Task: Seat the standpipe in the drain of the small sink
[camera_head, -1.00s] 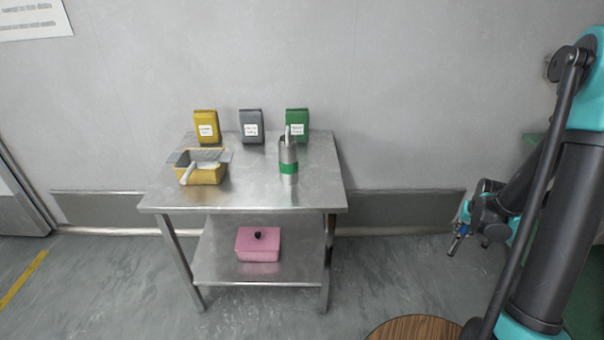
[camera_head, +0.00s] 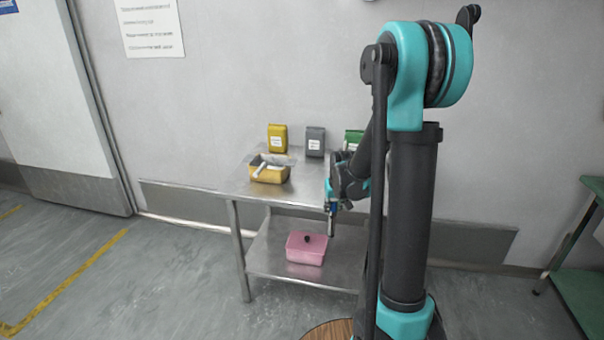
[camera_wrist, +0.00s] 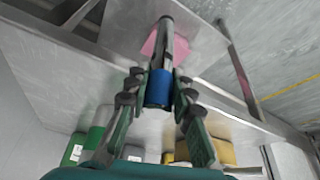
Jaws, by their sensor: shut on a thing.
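My gripper (camera_wrist: 159,92) is shut on the standpipe (camera_wrist: 165,45), a grey metal tube with a blue band. In the wrist view the blue band sits between the green-padded fingers and the bare tube sticks out beyond them. In the head view the standpipe (camera_head: 332,222) hangs down from my gripper (camera_head: 333,206), in front of the steel table's right part. The small sink and its drain are not in view.
A steel table (camera_head: 245,190) holds a yellow bin (camera_head: 272,174) and yellow, grey and green bags (camera_head: 315,142). A pink lidded box (camera_head: 305,250) is on its lower shelf. A green bench (camera_head: 585,260) stands at the far right.

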